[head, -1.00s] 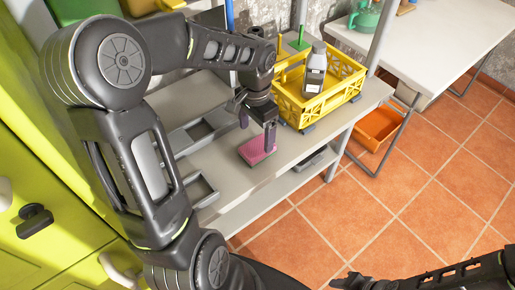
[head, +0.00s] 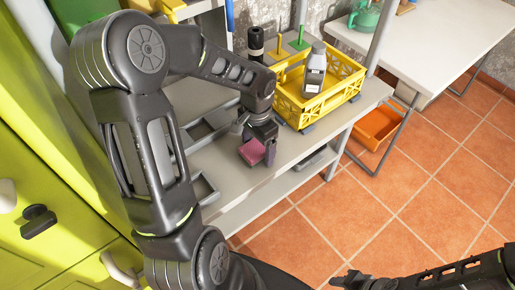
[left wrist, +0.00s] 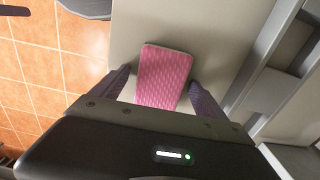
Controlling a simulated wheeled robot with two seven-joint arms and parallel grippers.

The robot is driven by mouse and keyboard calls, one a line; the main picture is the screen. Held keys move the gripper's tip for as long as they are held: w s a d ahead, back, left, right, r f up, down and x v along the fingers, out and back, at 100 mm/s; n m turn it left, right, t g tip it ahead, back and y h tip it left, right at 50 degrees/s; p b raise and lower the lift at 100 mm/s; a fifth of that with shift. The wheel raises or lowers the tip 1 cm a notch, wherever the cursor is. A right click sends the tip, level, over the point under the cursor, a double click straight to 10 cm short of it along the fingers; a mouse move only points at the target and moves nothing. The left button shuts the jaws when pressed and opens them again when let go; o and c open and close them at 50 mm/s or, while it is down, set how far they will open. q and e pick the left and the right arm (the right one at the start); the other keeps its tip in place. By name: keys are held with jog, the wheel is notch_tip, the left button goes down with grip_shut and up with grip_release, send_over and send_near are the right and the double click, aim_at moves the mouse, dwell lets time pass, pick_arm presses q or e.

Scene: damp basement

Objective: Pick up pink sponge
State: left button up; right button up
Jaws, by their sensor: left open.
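The pink sponge (head: 251,152) lies flat on the grey shelf top in the head view, partly covered by my left gripper (head: 258,150). In the left wrist view the sponge (left wrist: 164,76) lies between the two fingers of my left gripper (left wrist: 160,90), which are open on either side of it. The left finger is close to the sponge's edge and the right finger is near its other edge; I cannot tell whether either touches. My right arm (head: 440,276) shows at the bottom right of the head view, with its gripper end (head: 355,282) too small to read.
A yellow crate (head: 341,91) holding a grey bottle (head: 314,70) stands on the shelf top (head: 235,185) just right of my left gripper. Grey trays (head: 203,190) lie to the left. An orange bin (head: 379,124) sits beyond. The tiled floor to the right is clear.

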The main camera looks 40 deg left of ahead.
pick_arm(q)
jog(key=shift+c, duration=0.4)
jog(key=c, duration=1.4)
